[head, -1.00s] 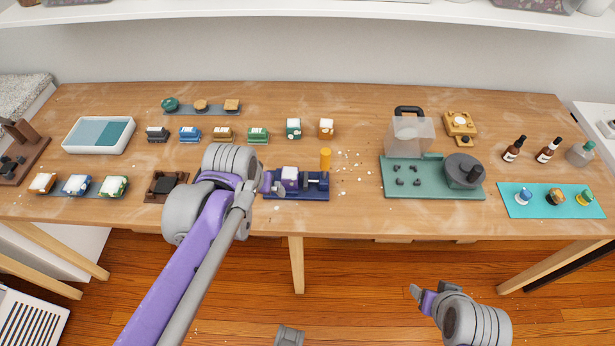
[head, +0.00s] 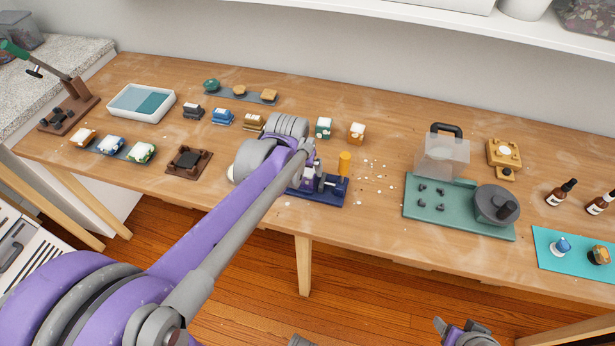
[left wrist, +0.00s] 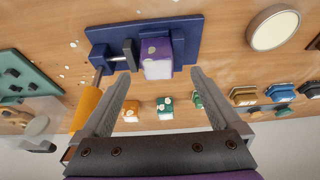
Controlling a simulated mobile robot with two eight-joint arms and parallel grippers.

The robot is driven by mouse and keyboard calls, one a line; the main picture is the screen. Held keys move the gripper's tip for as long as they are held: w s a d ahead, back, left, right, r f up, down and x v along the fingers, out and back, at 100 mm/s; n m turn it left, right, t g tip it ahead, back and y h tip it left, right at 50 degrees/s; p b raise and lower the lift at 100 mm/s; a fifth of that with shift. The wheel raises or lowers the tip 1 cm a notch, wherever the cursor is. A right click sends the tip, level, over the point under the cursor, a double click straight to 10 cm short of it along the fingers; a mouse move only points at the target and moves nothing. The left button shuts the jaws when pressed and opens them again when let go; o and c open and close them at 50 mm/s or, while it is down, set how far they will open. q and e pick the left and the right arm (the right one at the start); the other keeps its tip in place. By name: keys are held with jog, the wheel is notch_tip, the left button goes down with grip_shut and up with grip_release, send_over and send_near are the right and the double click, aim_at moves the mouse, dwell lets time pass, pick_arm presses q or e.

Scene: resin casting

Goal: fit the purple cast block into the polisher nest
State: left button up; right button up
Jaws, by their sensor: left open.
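The purple cast block (left wrist: 158,58), with a whitish top, sits in a navy vise (left wrist: 190,35) beside its jaw and screw. In the head view the block (head: 308,173) is partly covered by my left arm; the vise (head: 322,194) stands near the table's front edge. My left gripper (left wrist: 160,75) is open, its fingertips apart on either side of the block's near end; I cannot tell if they touch it. The green plate (head: 455,222) with several dark pegs and a grey wheel looks like the polisher; the pegs look like its nest. My right gripper (head: 446,326) is low at the bottom edge.
A clear guard with a black handle (head: 446,151) stands behind the green plate. White crumbs litter the wood between vise and plate.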

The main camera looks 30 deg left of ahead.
aim_at(307, 171)
pick_arm(q)
jog(key=x, duration=0.2)
jog(key=w+x, duration=0.1)
jog(key=x, duration=0.2)
jog(key=shift+d, duration=0.1)
grip_shut()
dwell(0.4)
